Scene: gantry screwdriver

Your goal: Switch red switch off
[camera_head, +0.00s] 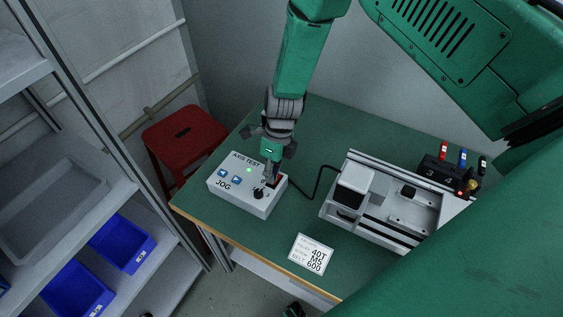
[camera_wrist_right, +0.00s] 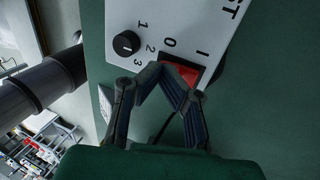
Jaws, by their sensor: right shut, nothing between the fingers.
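The red switch (camera_head: 277,182) is a rocker in a black frame on top of the white control box (camera_head: 226,200). It shows closer in the right wrist view (camera_wrist_right: 182,73), with the marks O and I printed along one side. My right gripper (camera_head: 269,179) points down at the switch, shut and empty. In the right wrist view its fingertips (camera_wrist_right: 167,80) overlap the edge of the red rocker and hide part of it. I cannot tell whether they touch it, or which side of the rocker is pressed.
A black knob (camera_head: 258,193) and two blue JOG buttons (camera_head: 229,177) sit on the box, near a lit green lamp (camera_head: 249,170). A cable runs to the gantry machine (camera_head: 395,205). A label card (camera_head: 311,255) lies on the green table (camera_head: 345,120). A red stool (camera_head: 184,137) stands beside it.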

